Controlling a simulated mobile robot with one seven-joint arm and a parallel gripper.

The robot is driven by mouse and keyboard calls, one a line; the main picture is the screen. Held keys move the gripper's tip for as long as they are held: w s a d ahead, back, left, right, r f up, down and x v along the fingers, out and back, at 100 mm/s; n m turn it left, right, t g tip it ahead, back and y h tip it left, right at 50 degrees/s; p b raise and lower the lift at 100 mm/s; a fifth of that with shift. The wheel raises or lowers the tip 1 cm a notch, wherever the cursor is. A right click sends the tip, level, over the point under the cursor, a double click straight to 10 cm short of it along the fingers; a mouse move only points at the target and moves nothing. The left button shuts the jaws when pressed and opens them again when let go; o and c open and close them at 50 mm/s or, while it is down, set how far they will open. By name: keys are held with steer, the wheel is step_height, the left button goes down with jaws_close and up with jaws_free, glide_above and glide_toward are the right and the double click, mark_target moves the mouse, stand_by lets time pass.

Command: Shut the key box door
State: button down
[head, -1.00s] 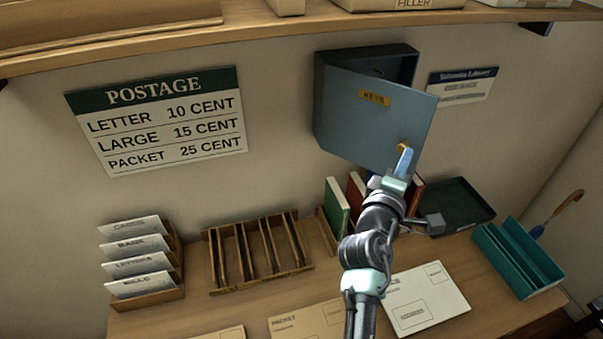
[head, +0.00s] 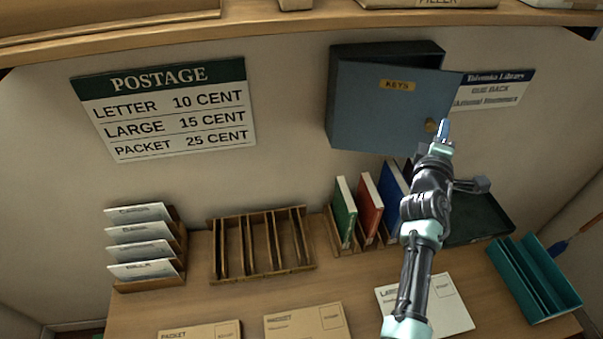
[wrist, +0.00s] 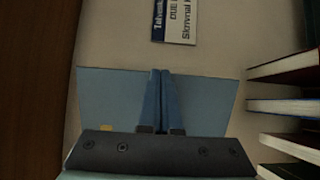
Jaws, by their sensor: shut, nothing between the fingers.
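The blue-grey key box (head: 388,50) hangs on the wall under the shelf. Its door (head: 375,105), labelled KEYS, is hinged at the left and stands partly open, its right edge out from the box. A dark gap shows along the top right. A brass knob (head: 431,125) sits near the door's lower right. My gripper (head: 444,128) is shut and empty, in front of the door's lower right edge beside the knob. In the wrist view the closed fingers (wrist: 161,98) lie over the blue door panel (wrist: 210,98). Whether they touch it I cannot tell.
Upright books (head: 369,205) stand below the box, with a dark tray (head: 478,220) to their right. A teal rack (head: 535,280) is at the far right. A notice (head: 490,92) hangs beside the door. A wooden shelf (head: 280,28) runs above.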

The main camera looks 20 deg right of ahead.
mark_target(440, 122)
steer(key=shift+w+d+n+t+y, duration=0.5)
steer(key=shift+w+y, duration=0.15)
steer(key=shift+w, duration=0.2)
steer(key=shift+w+d+n+t+y, duration=0.35)
steer(key=shift+w+n+y, duration=0.2)
steer(key=shift+w, duration=0.35)
steer(key=shift+w+d+n+t+y, duration=0.45)
steer(key=shift+w+y, duration=0.25)
steer(key=shift+w, duration=0.3)
